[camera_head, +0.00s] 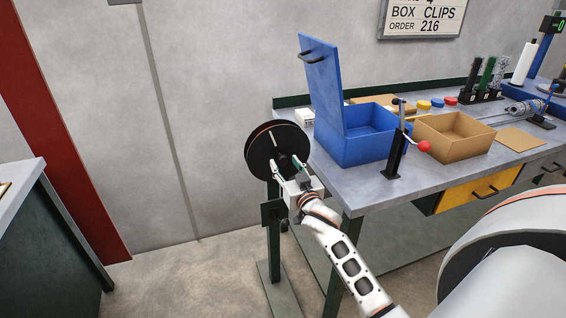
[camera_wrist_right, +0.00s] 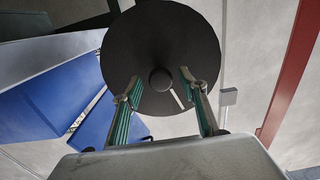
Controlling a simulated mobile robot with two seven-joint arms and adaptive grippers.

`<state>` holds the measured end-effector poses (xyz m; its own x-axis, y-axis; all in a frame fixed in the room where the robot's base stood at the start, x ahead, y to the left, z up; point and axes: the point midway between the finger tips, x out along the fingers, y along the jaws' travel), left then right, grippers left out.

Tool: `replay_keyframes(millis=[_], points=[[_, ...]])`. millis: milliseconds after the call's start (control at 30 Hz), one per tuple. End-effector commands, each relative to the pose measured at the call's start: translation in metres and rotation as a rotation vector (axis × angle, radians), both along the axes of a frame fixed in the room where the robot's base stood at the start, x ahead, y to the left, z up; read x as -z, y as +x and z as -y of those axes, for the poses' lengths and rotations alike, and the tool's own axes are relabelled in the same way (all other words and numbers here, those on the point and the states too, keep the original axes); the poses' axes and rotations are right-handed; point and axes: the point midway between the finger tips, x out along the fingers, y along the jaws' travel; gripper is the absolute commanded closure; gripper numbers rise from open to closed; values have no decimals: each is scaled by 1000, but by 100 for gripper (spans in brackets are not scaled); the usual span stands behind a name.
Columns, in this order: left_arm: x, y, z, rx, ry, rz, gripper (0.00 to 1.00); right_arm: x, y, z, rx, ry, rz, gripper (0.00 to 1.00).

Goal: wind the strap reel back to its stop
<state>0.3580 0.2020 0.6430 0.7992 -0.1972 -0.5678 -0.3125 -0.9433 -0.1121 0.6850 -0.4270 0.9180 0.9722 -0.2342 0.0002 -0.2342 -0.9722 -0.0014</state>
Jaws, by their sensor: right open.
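The strap reel (camera_head: 262,146) is a black disc with a thin orange-brown edge, standing upright on a dark green post (camera_head: 274,235) at the left end of the workbench. My right gripper (camera_head: 287,167) is in front of the reel's face, its fingers pointing at it. In the right wrist view the reel (camera_wrist_right: 150,40) fills the upper middle, with a round hub (camera_wrist_right: 161,79) at its centre. The open fingers (camera_wrist_right: 163,92) stand apart on either side of the hub, with a pale slot beside the right finger. Contact with the reel cannot be told. My left gripper is not in view.
A blue box (camera_head: 357,148) with its lid (camera_head: 322,85) raised stands on the bench close to the reel. A post with a red-knobbed lever (camera_head: 397,152) stands at the front edge. A cardboard box (camera_head: 453,152) is further right. Floor left of the reel is clear.

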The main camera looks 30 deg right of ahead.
Motion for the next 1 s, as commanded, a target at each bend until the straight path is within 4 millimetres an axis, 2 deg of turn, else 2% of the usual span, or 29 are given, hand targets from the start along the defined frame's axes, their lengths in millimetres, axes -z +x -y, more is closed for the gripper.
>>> replay_keyframes(millis=[200,533,700,1000], points=[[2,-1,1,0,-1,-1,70,1,21,5,0,-2,-1,58],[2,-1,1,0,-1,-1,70,0,24,6,-1,-1,-1,58],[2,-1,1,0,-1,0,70,1,24,5,-1,-1,-1,100],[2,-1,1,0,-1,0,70,1,27,8,0,-14,-4,100]])
